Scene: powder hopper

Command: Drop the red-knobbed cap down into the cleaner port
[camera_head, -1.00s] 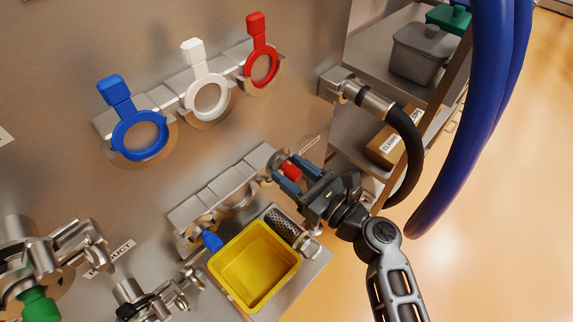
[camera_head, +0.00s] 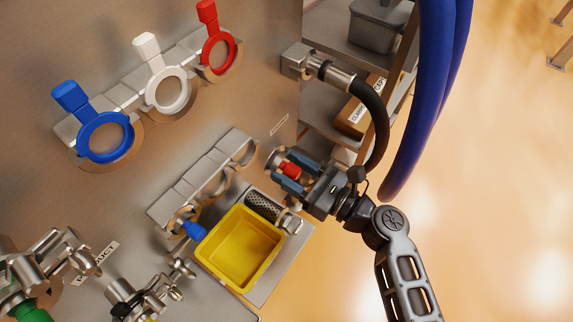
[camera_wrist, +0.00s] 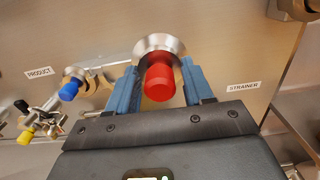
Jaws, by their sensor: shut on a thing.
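The red-knobbed cap has a red knob (camera_head: 291,169) and a shiny metal disc facing the steel wall. My gripper (camera_head: 289,177) is shut on the knob, with a blue finger on each side. In the wrist view the red knob (camera_wrist: 159,82) sits between the fingers, with the disc beyond it. The cap is held to the right of a steel holder (camera_head: 190,185), apart from the holder's right-hand ring. I cannot identify the cleaner port; no label for it is readable.
A blue-knobbed cap (camera_head: 192,229) sits at the holder's left end. A yellow bin (camera_head: 240,250) and a mesh strainer (camera_head: 264,206) are below. A hose fitting (camera_head: 325,70) with a black hose (camera_head: 378,120) is above right. Blue, white and red rings hang upper left.

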